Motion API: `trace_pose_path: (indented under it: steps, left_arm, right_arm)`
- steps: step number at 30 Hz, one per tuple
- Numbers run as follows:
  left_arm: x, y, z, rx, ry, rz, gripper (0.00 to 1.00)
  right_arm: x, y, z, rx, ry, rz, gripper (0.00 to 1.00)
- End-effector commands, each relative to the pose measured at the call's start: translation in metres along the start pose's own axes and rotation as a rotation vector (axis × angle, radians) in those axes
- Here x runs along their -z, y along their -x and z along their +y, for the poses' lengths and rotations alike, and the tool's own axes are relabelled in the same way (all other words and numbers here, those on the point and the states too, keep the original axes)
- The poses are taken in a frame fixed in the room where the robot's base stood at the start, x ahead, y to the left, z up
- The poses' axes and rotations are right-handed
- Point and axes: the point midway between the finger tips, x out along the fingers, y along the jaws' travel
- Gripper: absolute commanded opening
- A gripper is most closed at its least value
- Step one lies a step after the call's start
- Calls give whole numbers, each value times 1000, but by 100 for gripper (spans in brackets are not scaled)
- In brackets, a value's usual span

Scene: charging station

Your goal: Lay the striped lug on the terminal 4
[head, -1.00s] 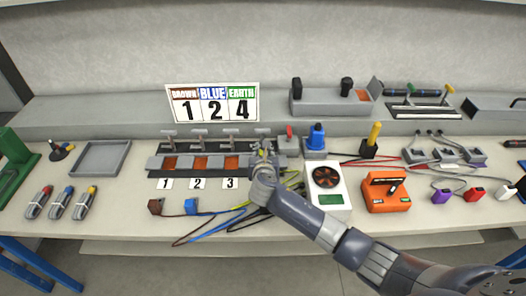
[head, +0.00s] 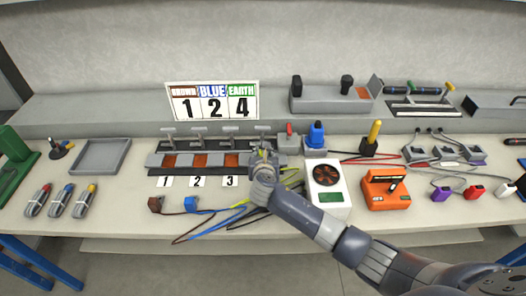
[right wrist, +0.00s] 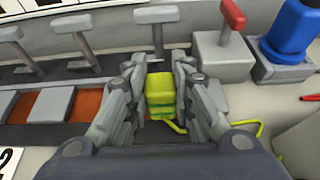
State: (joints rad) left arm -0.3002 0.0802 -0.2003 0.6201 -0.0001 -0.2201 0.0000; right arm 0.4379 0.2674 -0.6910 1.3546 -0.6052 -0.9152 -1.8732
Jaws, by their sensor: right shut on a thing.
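The striped lug (right wrist: 160,92), yellow with green, sits between the fingers of my right gripper (right wrist: 160,105) in the right wrist view. The gripper is shut on it. A yellow-green wire (right wrist: 178,127) trails from the lug to the right. In the head view my right gripper (head: 264,160) is over the right end of the terminal block (head: 216,160), at the fourth position, and hides terminal 4 and its label. Whether the lug touches the terminal cannot be told. A grey T-handle clamp (head: 262,132) stands just behind the gripper. My left gripper is not in view.
The sign (head: 213,102) reads brown 1, blue 2, earth 4. A brown lug (head: 155,204) and a blue lug (head: 190,204) lie in front of the block. A red-handled switch (head: 289,139), blue plug (head: 316,134) and white meter (head: 327,186) stand close on the right.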

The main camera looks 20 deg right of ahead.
Motion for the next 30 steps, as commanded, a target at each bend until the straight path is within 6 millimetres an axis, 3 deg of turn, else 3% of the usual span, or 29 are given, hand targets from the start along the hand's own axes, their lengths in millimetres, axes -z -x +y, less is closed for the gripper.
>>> trace_pose_path:
  steps: [26,27,30]
  left_arm:
    - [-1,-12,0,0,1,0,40]
    - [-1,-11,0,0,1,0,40]
    - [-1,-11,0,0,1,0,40]
  right_arm:
    - [21,-9,0,-1,1,-1,4]
    - [20,-8,1,-1,1,-2,29]
    - [20,-8,0,-1,1,-1,45]
